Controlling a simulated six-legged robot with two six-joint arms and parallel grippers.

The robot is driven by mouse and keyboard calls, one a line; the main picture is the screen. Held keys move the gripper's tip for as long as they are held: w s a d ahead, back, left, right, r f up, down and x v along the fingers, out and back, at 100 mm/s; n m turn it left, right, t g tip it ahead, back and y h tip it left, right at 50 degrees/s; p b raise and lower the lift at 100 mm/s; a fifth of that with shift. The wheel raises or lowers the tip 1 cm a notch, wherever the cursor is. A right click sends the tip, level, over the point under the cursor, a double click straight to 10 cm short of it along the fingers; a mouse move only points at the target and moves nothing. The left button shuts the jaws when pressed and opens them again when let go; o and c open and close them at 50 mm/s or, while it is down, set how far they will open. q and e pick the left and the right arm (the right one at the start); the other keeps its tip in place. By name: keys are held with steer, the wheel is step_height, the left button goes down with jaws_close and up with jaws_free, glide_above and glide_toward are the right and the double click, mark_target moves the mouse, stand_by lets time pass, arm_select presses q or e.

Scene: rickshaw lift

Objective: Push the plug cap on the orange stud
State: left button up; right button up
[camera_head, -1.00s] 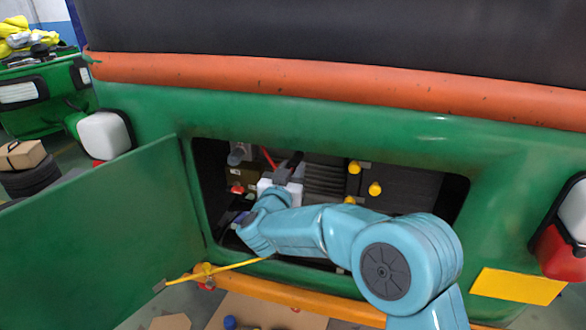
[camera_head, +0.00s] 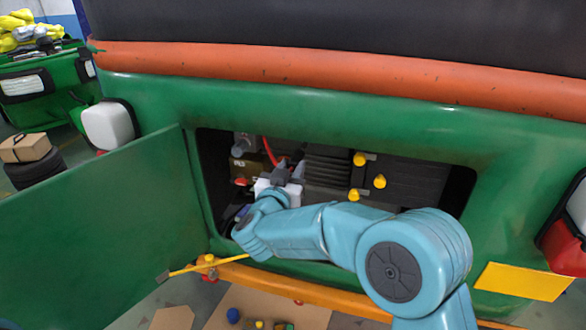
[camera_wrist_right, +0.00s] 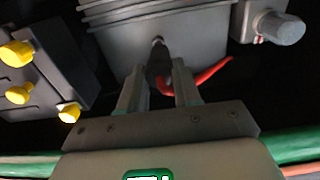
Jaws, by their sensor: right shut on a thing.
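My right gripper (camera_head: 284,172) reaches into the open compartment in the green vehicle body. In the right wrist view its two fingers (camera_wrist_right: 160,88) are shut on a dark grey plug cap (camera_wrist_right: 157,62). A red cable (camera_wrist_right: 212,76) runs from the cap to the right; it also shows in the head view (camera_head: 268,150). The cap's narrow far end lies against or just in front of the grey finned box (camera_wrist_right: 200,38); I cannot tell whether it touches. I cannot make out an orange stud; the cap and fingers may hide it. My left gripper is not in view.
Several yellow knobs (camera_head: 379,181) stand on a dark block right of my gripper. A grey cylindrical fitting (camera_wrist_right: 278,28) sits beside the finned box. The open green door (camera_head: 110,230) is at the left, with a yellow rod (camera_head: 205,267) below the opening.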

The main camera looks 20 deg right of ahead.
steer(key=w+a+f+b, duration=0.1)
steer(key=a+f+b, duration=0.2)
steer(key=a+f, duration=0.2)
step_height(320, 180, down, 2)
steer(key=shift+w+a+f, duration=0.2)
steer(key=shift+w+a, duration=0.1)
steer(key=shift+a, duration=0.1)
stand_by(0.6)
steer(key=p+x, duration=0.1)
steer(key=x, duration=0.6)
stand_by(5.1)
steer(key=o, duration=1)
